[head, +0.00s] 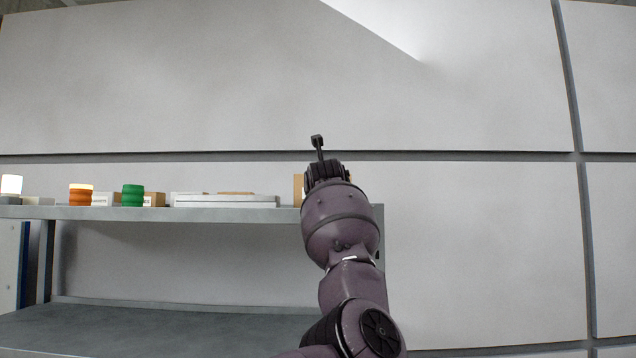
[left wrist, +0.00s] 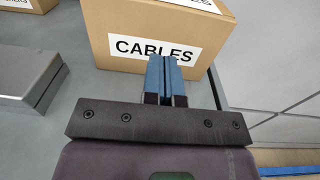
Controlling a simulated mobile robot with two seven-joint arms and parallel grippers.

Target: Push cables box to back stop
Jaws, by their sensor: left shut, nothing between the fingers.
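The cables box (left wrist: 105,25) is a brown cardboard carton with a white label reading CABLES, standing on the grey shelf in the left wrist view. In the head view only a sliver of a brown box (head: 298,188), apparently the same one, shows behind my left wrist at the shelf's right end. My left gripper (left wrist: 163,62) has its blue fingers together and empty, in front of the label's lower edge; I cannot tell whether they touch the box. In the head view its fingers are hidden behind the wrist. No back stop can be made out. My right gripper is not in view.
The upper shelf (head: 150,213) also holds a flat white case (head: 225,200), a green container (head: 132,195) and an orange container (head: 81,194). In the left wrist view a grey block (left wrist: 25,80) lies left of the gripper, and the shelf's edge (left wrist: 218,95) runs close on the right.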

